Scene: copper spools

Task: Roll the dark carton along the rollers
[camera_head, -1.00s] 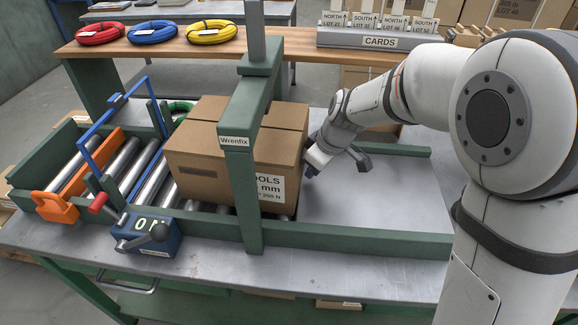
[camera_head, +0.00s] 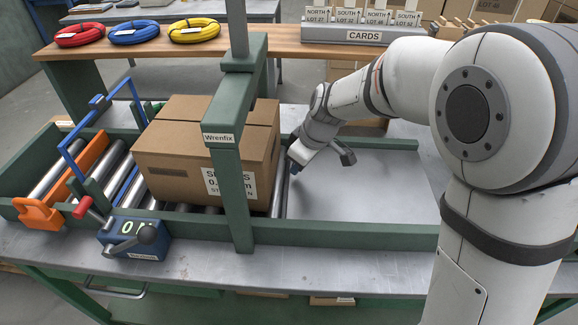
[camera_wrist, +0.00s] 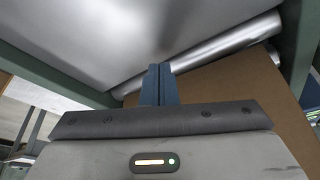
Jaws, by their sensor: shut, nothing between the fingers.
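A brown carton (camera_head: 180,178) with a white label sits upright on the rollers (camera_head: 122,183), partly under the green Wrenfix frame (camera_head: 222,155), whose post hides part of its front. My gripper (camera_head: 294,168) is at the carton's right end, low beside it, with its blue fingers shut and empty. In the wrist view, the shut fingers (camera_wrist: 160,84) point toward a bare roller (camera_wrist: 225,42), with the carton's brown side (camera_wrist: 235,88) just to the right. I cannot tell whether they touch the carton.
Left of the carton are a blue hoop (camera_head: 72,147), an orange stop (camera_head: 40,213) and a blue counter box (camera_head: 132,235) with a lever. A bare grey tray surface (camera_head: 365,190) lies right of my gripper. Cable coils and a CARDS rack (camera_head: 362,37) stand on the rear shelf.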

